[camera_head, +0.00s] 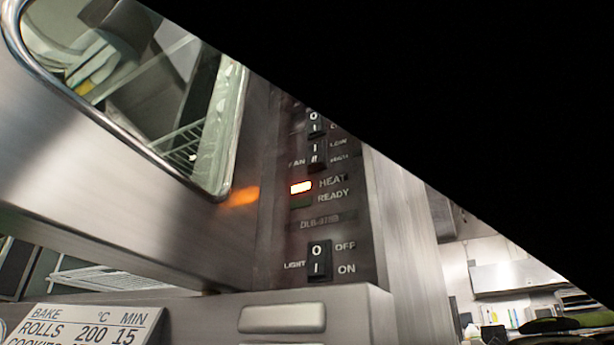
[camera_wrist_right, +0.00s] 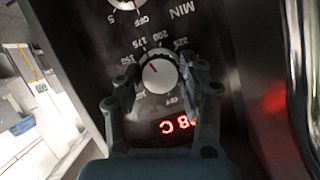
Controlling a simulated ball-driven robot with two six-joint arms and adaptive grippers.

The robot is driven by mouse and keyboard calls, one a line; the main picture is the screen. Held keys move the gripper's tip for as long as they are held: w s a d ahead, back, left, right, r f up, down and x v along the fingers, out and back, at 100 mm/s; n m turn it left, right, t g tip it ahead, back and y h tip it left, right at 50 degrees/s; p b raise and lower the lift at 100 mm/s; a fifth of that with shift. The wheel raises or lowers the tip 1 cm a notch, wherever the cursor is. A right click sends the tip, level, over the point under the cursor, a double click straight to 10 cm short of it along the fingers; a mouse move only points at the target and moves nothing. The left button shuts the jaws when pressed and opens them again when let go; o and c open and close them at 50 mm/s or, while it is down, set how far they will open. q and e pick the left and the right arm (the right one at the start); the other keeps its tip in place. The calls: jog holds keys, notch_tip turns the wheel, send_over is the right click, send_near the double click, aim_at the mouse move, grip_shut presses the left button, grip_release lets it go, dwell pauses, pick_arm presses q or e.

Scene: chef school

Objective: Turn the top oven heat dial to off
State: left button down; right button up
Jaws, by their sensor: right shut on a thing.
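In the right wrist view, the heat dial (camera_wrist_right: 157,77) is a round white-faced knob on a dark panel, with a scale from 150 to 225 and an OFF mark. Its red pointer mark points up-left, roughly towards 150 to 175. My right gripper (camera_wrist_right: 158,82) has one finger on each side of the dial and is shut on it. In the head view, the oven panel (camera_head: 331,225) shows switches and a lit HEAT lamp (camera_head: 301,187), but no dial. Neither gripper shows in the head view.
A second dial (camera_wrist_right: 127,3) marked MIN and a red lit display (camera_wrist_right: 174,125) are close to the gripper. The glass oven door (camera_head: 190,110) is at the left in the head view, above a bake chart (camera_head: 85,325). Black covers the upper right.

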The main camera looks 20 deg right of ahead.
jog(key=o, duration=1.2)
